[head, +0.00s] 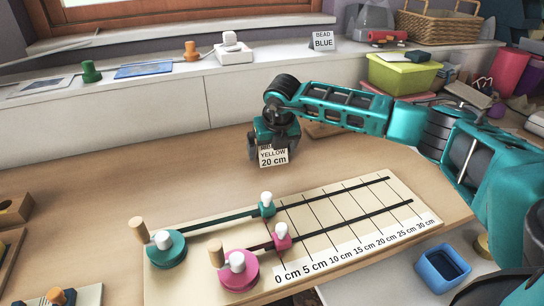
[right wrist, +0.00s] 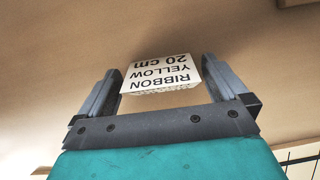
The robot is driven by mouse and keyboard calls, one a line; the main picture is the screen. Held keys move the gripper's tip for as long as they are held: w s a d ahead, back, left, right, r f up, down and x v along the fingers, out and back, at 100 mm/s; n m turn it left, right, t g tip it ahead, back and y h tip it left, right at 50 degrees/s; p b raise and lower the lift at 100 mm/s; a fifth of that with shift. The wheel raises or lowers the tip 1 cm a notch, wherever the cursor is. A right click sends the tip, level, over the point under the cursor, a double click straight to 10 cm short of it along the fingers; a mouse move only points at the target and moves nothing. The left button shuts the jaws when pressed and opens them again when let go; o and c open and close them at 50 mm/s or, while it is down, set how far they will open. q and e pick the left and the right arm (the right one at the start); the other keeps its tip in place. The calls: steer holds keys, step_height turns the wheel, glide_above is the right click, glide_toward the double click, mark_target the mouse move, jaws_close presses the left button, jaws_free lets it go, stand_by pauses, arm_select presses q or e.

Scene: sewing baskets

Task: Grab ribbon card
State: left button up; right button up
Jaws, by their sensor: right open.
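The ribbon card (head: 273,158) is a small white card reading "RIBBON YELLOW 20 cm" on the wooden table. My right gripper (head: 272,152) is above and around it in the head view, partly covering its top line. In the right wrist view the card (right wrist: 162,74) sits between the two grey fingers of the right gripper (right wrist: 160,82), with a gap on each side. The right gripper is open. My left gripper is not in view.
A measuring board (head: 405,232) with a centimetre scale, a green spool (head: 166,250) and a pink spool (head: 240,272) lies in front of the card. A blue cup (head: 441,272) stands at the lower right. A "BEAD BLUE" card (head: 323,41) stands on the back ledge. The table left of the card is clear.

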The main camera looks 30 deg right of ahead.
steer(key=c, duration=0.9)
steer(key=shift+r, duration=0.1)
steer(key=shift+r, duration=0.1)
